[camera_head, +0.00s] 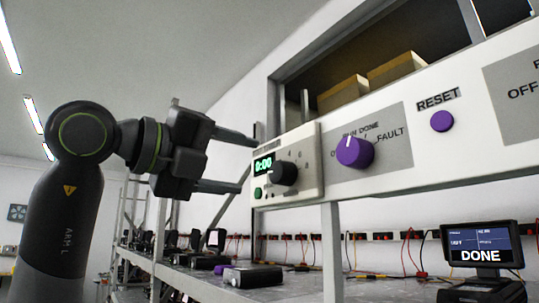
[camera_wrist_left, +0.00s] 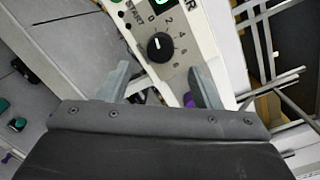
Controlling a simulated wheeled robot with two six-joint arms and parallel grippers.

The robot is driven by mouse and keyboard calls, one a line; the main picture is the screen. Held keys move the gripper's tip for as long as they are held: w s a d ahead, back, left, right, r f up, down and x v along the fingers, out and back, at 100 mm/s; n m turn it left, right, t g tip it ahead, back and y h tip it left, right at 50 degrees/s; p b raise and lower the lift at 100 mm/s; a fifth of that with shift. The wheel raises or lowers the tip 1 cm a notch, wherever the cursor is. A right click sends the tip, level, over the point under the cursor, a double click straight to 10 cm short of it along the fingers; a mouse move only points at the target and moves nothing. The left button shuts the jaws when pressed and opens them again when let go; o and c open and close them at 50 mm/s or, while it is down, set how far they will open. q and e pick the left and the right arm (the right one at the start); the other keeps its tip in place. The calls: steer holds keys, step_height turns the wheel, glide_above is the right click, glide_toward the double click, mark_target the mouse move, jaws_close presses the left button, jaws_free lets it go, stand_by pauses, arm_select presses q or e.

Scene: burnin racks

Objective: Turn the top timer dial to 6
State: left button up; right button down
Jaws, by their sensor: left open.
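The timer panel (camera_head: 304,190) carries a black timer dial (camera_head: 285,172) and a green display reading 0:00. In the left wrist view the black dial (camera_wrist_left: 160,46) has its white mark pointing up, toward the 0; the numbers 0, 2, 4, 6 and 8 run clockwise around it. My left gripper (camera_head: 247,164) is open and empty, just left of the panel, fingers pointing at it. In the left wrist view its fingertips (camera_wrist_left: 160,72) are spread on either side, a little below the dial and apart from it. My right gripper is not in view.
A purple selector knob (camera_head: 354,152) and a purple RESET button (camera_head: 442,121) sit on the same white beam, right of the dial. A green START button (camera_head: 258,193) is under the display. A monitor (camera_head: 482,245) showing DONE stands on the shelf. Cardboard boxes (camera_head: 343,93) are behind.

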mark_target(275, 172)
arm_select(q)
steer(key=p+x, duration=0.2)
steer(key=x, duration=0.3)
steer(key=shift+w+d+r+p, duration=0.15)
steer(key=shift+w+d+p, duration=0.1)
steer(key=shift+d+p, duration=0.1)
steer(key=shift+w+d, duration=0.4)
steer(key=shift+d, duration=0.05)
steer(key=shift+c, duration=0.5)
steer(key=c, duration=0.9)
steer(key=shift+f, duration=0.2)
